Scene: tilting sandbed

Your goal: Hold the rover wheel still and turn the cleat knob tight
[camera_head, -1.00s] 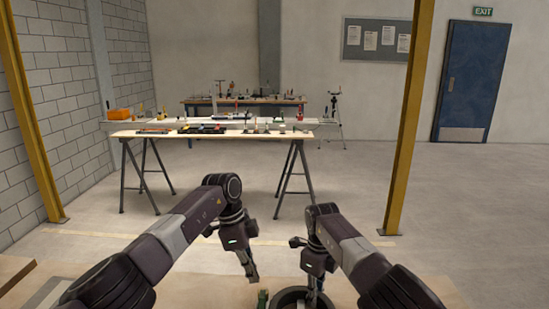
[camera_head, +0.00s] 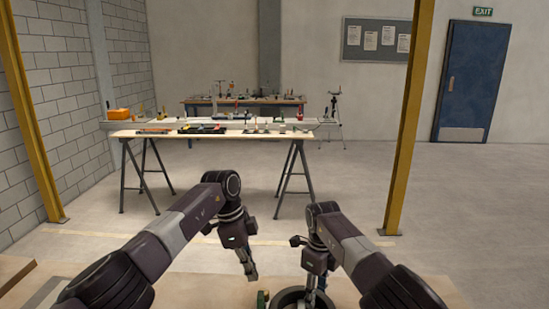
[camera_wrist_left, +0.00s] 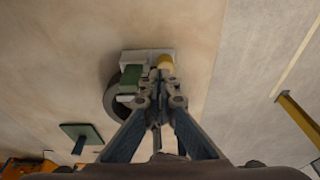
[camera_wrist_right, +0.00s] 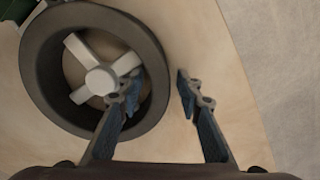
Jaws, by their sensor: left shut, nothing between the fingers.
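The dark rover wheel (camera_head: 289,297) lies at the bottom of the head view. The right wrist view shows its thick rim (camera_wrist_right: 40,75) and pale spokes (camera_wrist_right: 100,80). My right gripper (camera_wrist_right: 155,93) is open, one finger inside the wheel and one outside, with the rim between them. In the left wrist view a yellow knob (camera_wrist_left: 165,61) shows beside a green block (camera_wrist_left: 130,80) on a pale piece at the wheel's edge. My left gripper (camera_wrist_left: 160,75) is shut and empty, its tips overlapping the knob's lower edge in that view. I cannot tell whether they touch.
A green plate (camera_wrist_left: 83,132) and an orange object (camera_wrist_left: 22,168) lie at lower left in the left wrist view. A trestle table (camera_head: 230,136) with tools stands farther back. A yellow post (camera_head: 409,120) rises at right. Open floor lies between.

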